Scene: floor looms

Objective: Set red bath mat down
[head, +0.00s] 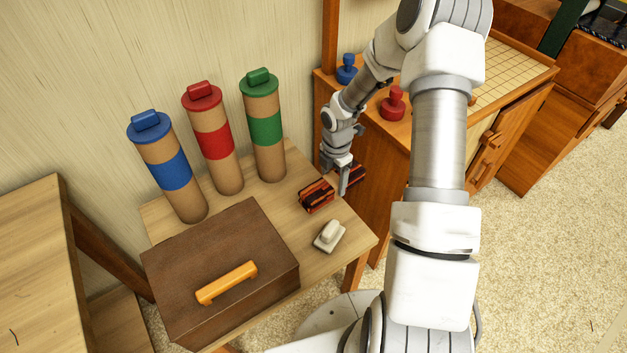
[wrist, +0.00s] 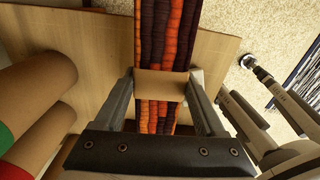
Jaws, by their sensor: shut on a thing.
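The bath mat (head: 316,196) is a bundle striped orange-red and dark purple-black, with a pale tan band around its middle. In the wrist view the bath mat (wrist: 168,32) runs lengthwise between my fingers. My gripper (head: 345,183) points down and is shut on the mat at the band; in the wrist view my gripper (wrist: 163,84) has one finger on each side of it. In the head view the mat shows on both sides of the fingers, at the right back part of the small wooden table (head: 290,240). I cannot tell whether it touches the tabletop.
Three capped tubes, blue (head: 165,170), red (head: 213,140) and green (head: 265,128), stand at the table's back. A brown box (head: 225,250) with an orange handle is at the front left. A pale small block (head: 329,236) lies near the mat. A wooden cabinet (head: 380,190) stands close right.

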